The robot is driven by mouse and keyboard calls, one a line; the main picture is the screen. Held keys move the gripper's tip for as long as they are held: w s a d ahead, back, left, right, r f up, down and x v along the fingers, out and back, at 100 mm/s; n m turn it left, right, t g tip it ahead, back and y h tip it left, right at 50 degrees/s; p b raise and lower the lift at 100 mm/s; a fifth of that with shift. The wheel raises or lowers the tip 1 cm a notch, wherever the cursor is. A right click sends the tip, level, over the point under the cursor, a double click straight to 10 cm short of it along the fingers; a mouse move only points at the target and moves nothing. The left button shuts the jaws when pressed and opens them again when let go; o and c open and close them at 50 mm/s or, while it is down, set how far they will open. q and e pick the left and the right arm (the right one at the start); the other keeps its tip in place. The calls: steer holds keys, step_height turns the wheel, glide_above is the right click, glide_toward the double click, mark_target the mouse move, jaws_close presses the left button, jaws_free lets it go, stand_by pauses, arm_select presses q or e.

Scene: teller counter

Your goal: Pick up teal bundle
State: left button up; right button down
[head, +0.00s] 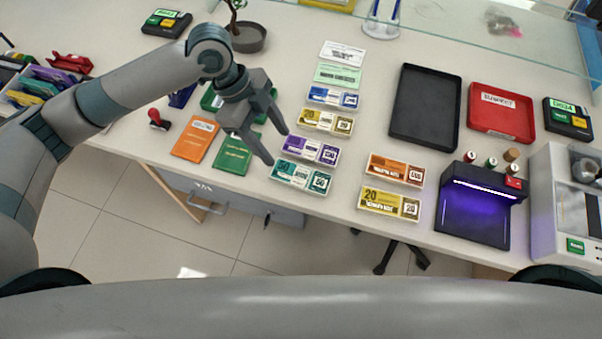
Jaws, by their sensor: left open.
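The teal bundle (301,177) lies flat on the counter near its front edge, marked 50. It is the nearest in a column of banknote bundles, just below the purple bundle (311,150). My left gripper (278,149) is open and empty, its fingers pointing down and right. Its fingertips are above and to the left of the teal bundle; one tip shows close to the bundle's left end. I see no contact between them. My right gripper is out of view.
A yellow bundle (389,203) and an orange bundle (396,170) lie to the right. Orange (195,139) and green (236,153) booklets lie left, partly near my gripper. A black tray (425,107), a red tray (501,113) and a purple-lit device (480,205) stand right.

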arm_select(q)
steer(key=p, duration=0.2)
glide_toward(300, 175)
steer(key=x, duration=0.2)
steer(key=shift+s+a+f, duration=0.1)
steer(key=shift+s+f, duration=0.05)
steer(key=shift+f, duration=0.25)
steer(key=shift+s+d+f+p, duration=0.1)
steer(key=shift+d+f+p, duration=0.25)
steer(key=shift+f+p, duration=0.1)
steer(key=p+x, duration=0.1)
steer(key=x, duration=0.2)
steer(key=shift+d, duration=0.15)
steer(key=shift+d+f, duration=0.15)
steer(key=shift+f, duration=0.3)
steer(key=c, duration=0.9)
